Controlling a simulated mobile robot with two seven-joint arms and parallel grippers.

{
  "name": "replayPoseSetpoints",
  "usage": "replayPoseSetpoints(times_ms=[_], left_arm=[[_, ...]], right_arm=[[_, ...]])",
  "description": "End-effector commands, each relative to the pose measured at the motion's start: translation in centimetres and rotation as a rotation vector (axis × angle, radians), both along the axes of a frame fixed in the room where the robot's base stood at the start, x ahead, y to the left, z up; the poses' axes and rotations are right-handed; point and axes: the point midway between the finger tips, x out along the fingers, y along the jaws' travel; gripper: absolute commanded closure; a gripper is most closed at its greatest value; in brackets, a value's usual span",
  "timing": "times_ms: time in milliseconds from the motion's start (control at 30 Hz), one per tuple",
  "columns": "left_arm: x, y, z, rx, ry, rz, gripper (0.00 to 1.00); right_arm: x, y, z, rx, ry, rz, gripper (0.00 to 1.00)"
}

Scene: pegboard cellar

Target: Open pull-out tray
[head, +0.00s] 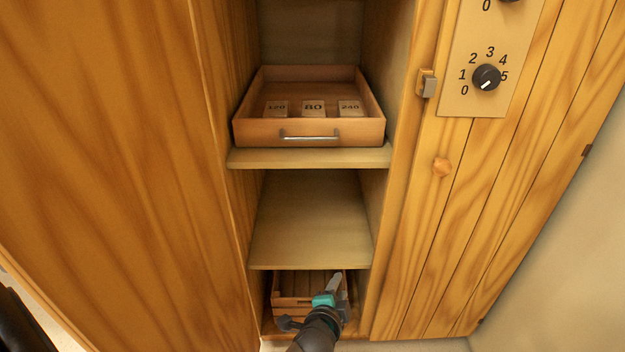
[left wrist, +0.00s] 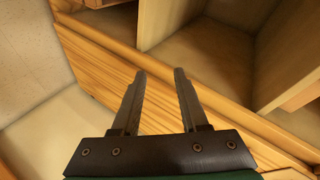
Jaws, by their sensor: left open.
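The pull-out tray (head: 358,132) is a shallow wooden tray on the upper shelf of the open cabinet. Its front face stands close to the shelf's front edge and carries a grey bar handle (head: 310,137). Three blocks marked 120, 80 and 240 lie in it. My left gripper (head: 334,284) is low in the head view, well below the handle, in front of the bottom compartment. In the left wrist view its fingers (left wrist: 158,76) are apart with nothing between them, before a wood-grained panel. My right gripper is not in view.
A slatted wooden crate (head: 290,303) stands in the bottom compartment, partly hidden by my left arm. The middle shelf (head: 310,220) is bare. A wooden door (head: 110,150) is on the left.

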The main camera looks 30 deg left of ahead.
Motion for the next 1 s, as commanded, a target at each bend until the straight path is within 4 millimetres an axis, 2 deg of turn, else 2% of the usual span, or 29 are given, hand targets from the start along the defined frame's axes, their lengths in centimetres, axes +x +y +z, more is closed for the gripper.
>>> replayPoseSetpoints(times_ms=[33, 167, 200, 300, 400, 500, 667, 1000], left_arm=[[1.8, 1.0, 2.6, 0.073, -0.078, 0.009, 0.56], [3.9, 3.9, 10.4, 0.281, -0.236, 0.058, 0.56], [4.1, 4.9, 12.6, 0.343, -0.275, 0.081, 0.56], [3.7, 6.9, 17.6, 0.476, -0.355, 0.146, 0.56], [2.8, 8.4, 21.2, 0.571, -0.403, 0.204, 0.56], [2.0, 9.2, 23.3, 0.628, -0.428, 0.243, 0.56], [2.1, 9.8, 24.4, 0.655, -0.437, 0.258, 0.56], [6.4, 12.4, 25.4, 0.651, -0.438, 0.258, 0.56]], right_arm=[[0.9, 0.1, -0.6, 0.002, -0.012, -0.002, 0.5], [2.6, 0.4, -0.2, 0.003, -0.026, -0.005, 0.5], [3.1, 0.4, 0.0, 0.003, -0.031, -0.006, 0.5], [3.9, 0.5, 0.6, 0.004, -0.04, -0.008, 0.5], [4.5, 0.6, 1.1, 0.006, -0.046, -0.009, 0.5], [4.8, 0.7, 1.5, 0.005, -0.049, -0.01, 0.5], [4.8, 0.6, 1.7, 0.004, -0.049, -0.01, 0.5], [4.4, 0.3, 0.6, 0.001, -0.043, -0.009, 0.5]])
